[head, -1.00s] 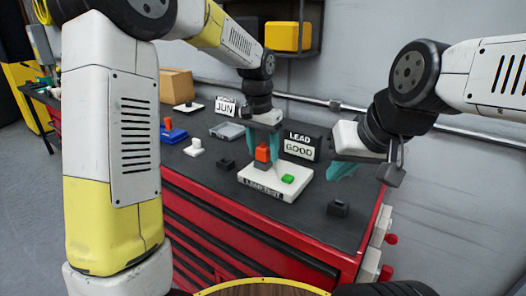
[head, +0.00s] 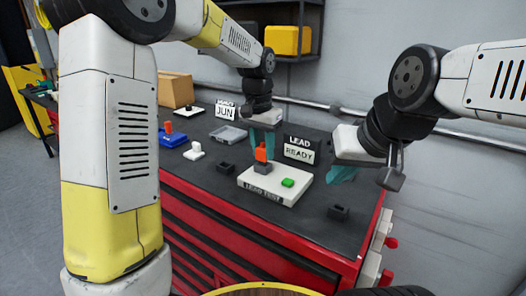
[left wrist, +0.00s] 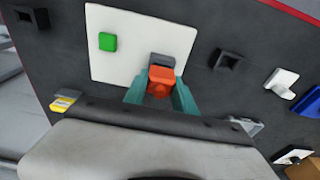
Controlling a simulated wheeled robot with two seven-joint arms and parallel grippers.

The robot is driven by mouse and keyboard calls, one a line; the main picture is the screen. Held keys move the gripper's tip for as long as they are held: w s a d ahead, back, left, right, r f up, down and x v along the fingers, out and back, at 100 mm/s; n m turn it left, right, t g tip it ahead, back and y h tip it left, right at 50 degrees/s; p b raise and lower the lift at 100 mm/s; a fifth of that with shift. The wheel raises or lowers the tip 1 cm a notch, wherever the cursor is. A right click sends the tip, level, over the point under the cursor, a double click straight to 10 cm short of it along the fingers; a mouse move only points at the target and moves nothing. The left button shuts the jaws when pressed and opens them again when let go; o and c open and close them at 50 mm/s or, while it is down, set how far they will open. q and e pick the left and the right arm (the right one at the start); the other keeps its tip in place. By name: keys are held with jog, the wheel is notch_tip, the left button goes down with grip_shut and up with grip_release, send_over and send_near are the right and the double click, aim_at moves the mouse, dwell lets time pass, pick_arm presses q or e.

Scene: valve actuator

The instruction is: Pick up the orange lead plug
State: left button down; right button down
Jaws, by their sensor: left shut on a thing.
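The orange lead plug (head: 261,152) is upright over the dark grey socket (head: 262,168) on the white lead-test plate (head: 252,184). My left gripper (head: 264,143) points down, its teal fingers shut on the plug. In the left wrist view the plug (left wrist: 161,80) sits between the fingertips, with the socket (left wrist: 162,60) just beyond. I cannot tell whether plug and socket still touch. A green button (head: 288,183) is on the plate. The lead display (head: 300,150) behind reads READY. My right gripper (head: 343,173) hangs right of the plate; its finger opening is unclear.
The dark bench top holds small black blocks (head: 338,212) (head: 226,167), a white piece (head: 194,151), a blue holder with an orange knob (head: 172,138), a grey tray (head: 228,136) and a JUN sign (head: 226,112). The bench front edge is red.

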pick_arm(q)
notch_tip(320, 180, up, 3)
jog(key=shift+f, duration=0.2)
jog(key=s+d, duration=0.3)
jog(key=s, duration=0.4)
jog(key=s+d+r, duration=0.1)
jog(key=s+d, duration=0.2)
jog(key=s, duration=0.4)
jog(key=shift+s, duration=0.4)
jog(key=shift+d, duration=0.1)
